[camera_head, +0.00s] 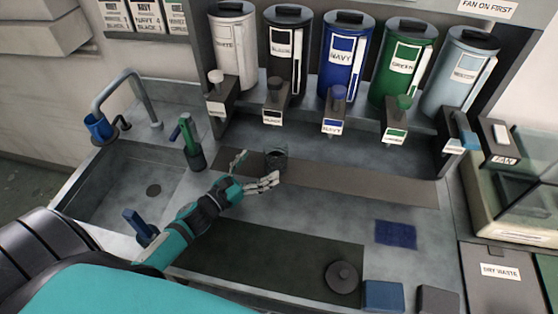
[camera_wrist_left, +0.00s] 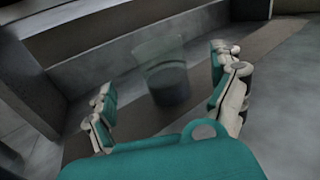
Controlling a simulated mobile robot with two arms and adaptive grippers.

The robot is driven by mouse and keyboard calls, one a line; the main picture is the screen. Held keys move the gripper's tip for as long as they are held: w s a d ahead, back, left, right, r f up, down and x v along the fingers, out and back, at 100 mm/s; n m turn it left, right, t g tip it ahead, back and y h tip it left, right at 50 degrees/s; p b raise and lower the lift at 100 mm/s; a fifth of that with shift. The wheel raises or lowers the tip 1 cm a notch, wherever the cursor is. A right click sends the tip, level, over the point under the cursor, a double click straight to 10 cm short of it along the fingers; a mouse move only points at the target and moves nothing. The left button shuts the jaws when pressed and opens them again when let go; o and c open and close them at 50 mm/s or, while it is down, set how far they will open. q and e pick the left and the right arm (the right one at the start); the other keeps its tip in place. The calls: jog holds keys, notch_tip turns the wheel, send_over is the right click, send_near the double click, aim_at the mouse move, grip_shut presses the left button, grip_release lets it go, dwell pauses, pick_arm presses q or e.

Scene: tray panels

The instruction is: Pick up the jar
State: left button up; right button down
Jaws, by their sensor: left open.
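The jar (camera_head: 276,158) is a small clear glass vessel with dark contents in its lower part. It stands upright on the dark strip of the counter, below the dispensers. It also shows between and beyond the fingers in the left wrist view (camera_wrist_left: 168,84). My left gripper (camera_head: 257,170) is open, with its fingers spread just in front of the jar. A gap shows between the fingers and the jar in the wrist view; whether any finger touches it, I cannot tell. My right gripper is not in view.
Several labelled dispensers, including a navy one (camera_head: 342,75), stand behind the jar. A sink (camera_head: 125,190) with a tap and a green-handled tool (camera_head: 192,147) are at the left. A dark round lid (camera_head: 342,277) and a blue cloth (camera_head: 396,234) lie at the right front.

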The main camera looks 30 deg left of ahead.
aim_at(283, 145)
pick_arm(q)
jog(key=x, duration=0.2)
jog(key=shift+w+d+r, duration=0.1)
jog(key=shift+w+r, duration=0.05)
jog(key=shift+w, duration=0.15)
jog(key=x, duration=0.4)
jog(key=shift+w, duration=0.25)
jog(key=shift+s, duration=0.1)
jog(key=shift+c, duration=1)
jog(key=c, duration=1.4)
